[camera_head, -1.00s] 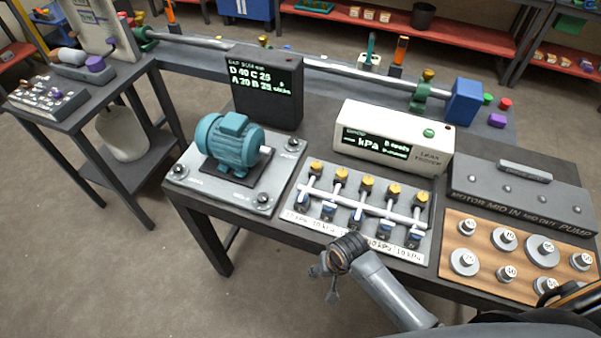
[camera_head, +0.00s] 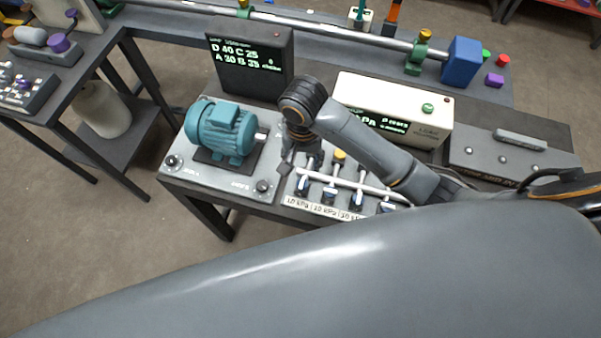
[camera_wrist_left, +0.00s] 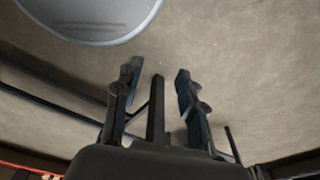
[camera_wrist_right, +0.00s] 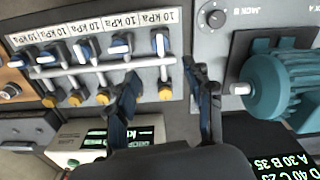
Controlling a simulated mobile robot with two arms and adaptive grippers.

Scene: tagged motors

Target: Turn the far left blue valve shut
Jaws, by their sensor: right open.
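The valve panel (camera_head: 340,183) is a grey plate with several blue-handled valves, white pipes and yellow knobs. The far left blue valve (camera_head: 303,185) sits at the panel's left end, partly hidden by my right gripper (camera_head: 298,158). In the right wrist view, which is turned round, this valve (camera_wrist_right: 160,42) is at the right end of the row. My right gripper (camera_wrist_right: 166,80) is open there, its fingers pointing toward the valve, apart on either side of its yellow knob (camera_wrist_right: 165,93). My left gripper (camera_wrist_left: 156,80) is open and empty above the floor.
A teal motor (camera_head: 220,130) on a grey plate stands just left of the panel. A dark display box (camera_head: 250,62) and a white pressure tester (camera_head: 410,105) stand behind. My large grey body part covers the front of the head view.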

